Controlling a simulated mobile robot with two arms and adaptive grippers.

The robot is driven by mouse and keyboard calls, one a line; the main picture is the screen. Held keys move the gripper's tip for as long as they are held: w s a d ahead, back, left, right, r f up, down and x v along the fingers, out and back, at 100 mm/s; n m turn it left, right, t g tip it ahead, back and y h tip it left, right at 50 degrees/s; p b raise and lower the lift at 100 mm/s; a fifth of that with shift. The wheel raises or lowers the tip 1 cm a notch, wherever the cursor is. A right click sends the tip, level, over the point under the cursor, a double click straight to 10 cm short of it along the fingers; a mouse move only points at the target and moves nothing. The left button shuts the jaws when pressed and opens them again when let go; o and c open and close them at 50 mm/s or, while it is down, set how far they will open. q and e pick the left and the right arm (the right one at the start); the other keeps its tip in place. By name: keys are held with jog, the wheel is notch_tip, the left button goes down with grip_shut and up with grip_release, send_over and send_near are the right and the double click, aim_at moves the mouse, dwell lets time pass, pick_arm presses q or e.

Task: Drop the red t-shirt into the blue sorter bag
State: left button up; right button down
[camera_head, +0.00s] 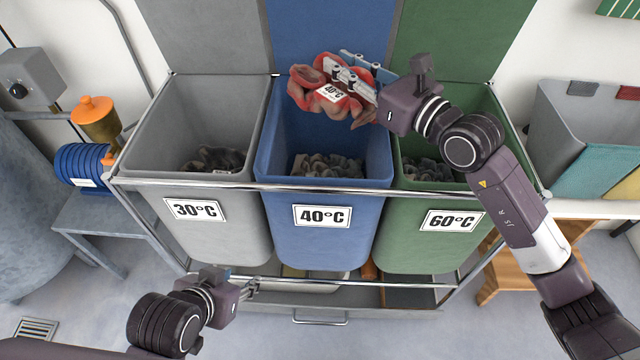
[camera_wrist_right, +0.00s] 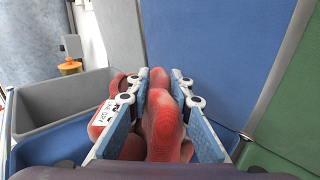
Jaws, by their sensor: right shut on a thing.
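In the right wrist view the red t-shirt (camera_wrist_right: 163,122) bulges between the blue-padded fingers of the gripper (camera_wrist_right: 163,105). The blue bag is the middle one, labelled 40°C, with dark grey laundry at its bottom. My left gripper (camera_head: 252,287) is low in front of the sorter; its fingers are too small to tell open from shut.
A grey 30°C bag (camera_head: 180,219) stands left of the blue one and a green 60°C bag (camera_head: 414,247) right; both hold dark laundry. A metal rail (camera_head: 250,188) crosses the front. An orange-topped container (camera_head: 95,115) and blue ribbed drum (camera_head: 78,164) are at left.

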jog(key=c, duration=1.7)
grip_release()
jog(key=shift+o, duration=0.2)
jog(key=v, duration=1.2)
